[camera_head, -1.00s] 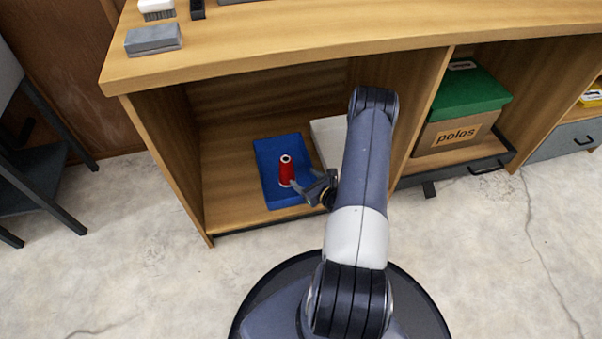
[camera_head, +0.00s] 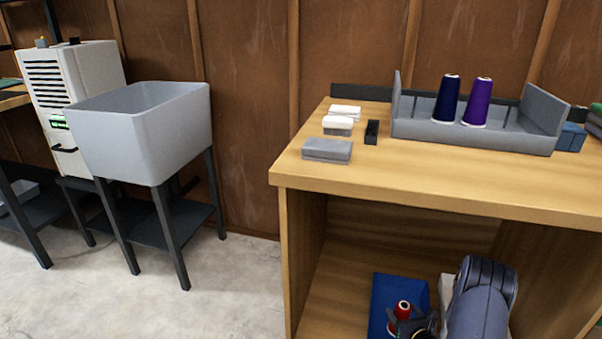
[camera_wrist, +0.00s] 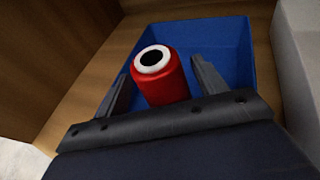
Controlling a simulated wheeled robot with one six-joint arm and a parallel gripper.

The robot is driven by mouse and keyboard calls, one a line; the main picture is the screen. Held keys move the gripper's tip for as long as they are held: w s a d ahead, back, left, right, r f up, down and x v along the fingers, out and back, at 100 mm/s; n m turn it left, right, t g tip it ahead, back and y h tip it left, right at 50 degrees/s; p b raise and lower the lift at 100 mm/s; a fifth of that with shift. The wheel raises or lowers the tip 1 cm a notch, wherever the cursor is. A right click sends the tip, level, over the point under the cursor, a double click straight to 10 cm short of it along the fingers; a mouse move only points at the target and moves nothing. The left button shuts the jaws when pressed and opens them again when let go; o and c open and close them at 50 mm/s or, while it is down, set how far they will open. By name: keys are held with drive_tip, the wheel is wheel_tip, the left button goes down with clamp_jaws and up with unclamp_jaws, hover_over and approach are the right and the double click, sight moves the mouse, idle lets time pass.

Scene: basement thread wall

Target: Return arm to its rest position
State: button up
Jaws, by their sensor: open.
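My gripper (camera_wrist: 160,92) is open, with one finger on each side of a red thread spool (camera_wrist: 166,82) in the wrist view. The spool stands in a blue tray (camera_wrist: 222,40) on the cubby floor, and a gap shows between it and the right finger. In the head view my gripper (camera_head: 412,326) is partly cut off at the bottom edge, beside the red spool (camera_head: 402,308) and the blue tray (camera_head: 402,282). My arm reaches into the cubby under the bench.
A wooden bench top (camera_head: 440,190) lies above the cubby. It holds a grey rack (camera_head: 500,137) with a navy spool (camera_head: 447,98) and a purple spool (camera_head: 477,102), plus a grey block (camera_head: 327,150). A white box (camera_wrist: 300,50) stands right of the tray. A grey sink (camera_head: 140,130) stands left.

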sight(402, 301)
drive_tip(key=shift+w+a+f, duration=0.1)
drive_tip(key=shift+w+f, duration=0.2)
drive_tip(key=shift+w, duration=0.3)
drive_tip(key=shift+s+r+p, duration=0.15)
drive_tip(key=shift+r+p, duration=0.8)
drive_tip(key=shift+r, duration=0.9)
